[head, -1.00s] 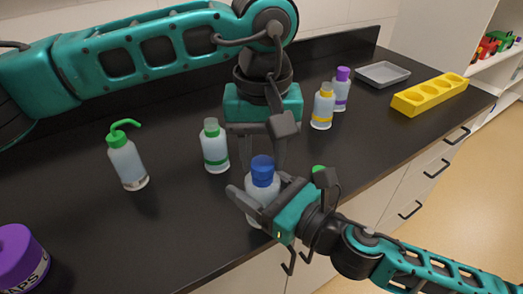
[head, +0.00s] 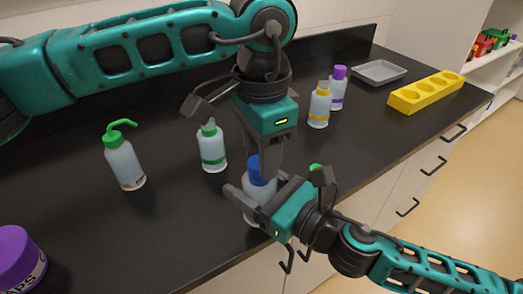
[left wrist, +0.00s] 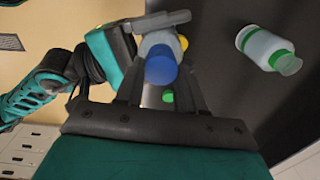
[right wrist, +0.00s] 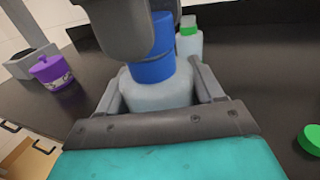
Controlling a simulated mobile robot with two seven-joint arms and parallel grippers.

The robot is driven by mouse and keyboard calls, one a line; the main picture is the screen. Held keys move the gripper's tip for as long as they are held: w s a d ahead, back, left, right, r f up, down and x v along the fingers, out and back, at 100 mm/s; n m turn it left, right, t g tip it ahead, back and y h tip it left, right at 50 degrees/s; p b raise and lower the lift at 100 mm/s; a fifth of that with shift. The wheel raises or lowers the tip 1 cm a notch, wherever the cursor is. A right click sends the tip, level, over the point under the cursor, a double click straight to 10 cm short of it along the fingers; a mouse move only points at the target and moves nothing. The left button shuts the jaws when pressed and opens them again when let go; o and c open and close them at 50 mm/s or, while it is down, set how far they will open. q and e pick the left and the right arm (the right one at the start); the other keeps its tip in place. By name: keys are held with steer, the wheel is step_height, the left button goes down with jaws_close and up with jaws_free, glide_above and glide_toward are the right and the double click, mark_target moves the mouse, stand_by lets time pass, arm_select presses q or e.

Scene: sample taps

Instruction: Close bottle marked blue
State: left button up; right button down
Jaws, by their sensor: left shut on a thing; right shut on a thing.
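A translucent bottle (head: 258,190) with a blue cap (head: 255,163) stands near the front edge of the counter. My right gripper (head: 250,200) is shut around the bottle's body from the right. The right wrist view shows the body (right wrist: 160,92) between its fingers and the blue cap (right wrist: 152,48) on top. My left gripper (head: 264,160) reaches down from above and is shut on the blue cap, which shows between its fingers in the left wrist view (left wrist: 161,66). The bottle's colour band is hidden, and the cap's seating cannot be judged.
A green-banded bottle (head: 211,147) stands just behind. A green-spouted bottle (head: 124,163) is at left, yellow (head: 319,106) and purple (head: 338,88) bottles behind right. A loose green cap (right wrist: 311,139) lies near the right gripper. A purple jar (head: 18,258) stands front left.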

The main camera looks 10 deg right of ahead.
arm_select(q)
steer(key=o, duration=1)
steer(key=shift+r, duration=2.3)
steer(key=shift+c, duration=0.2)
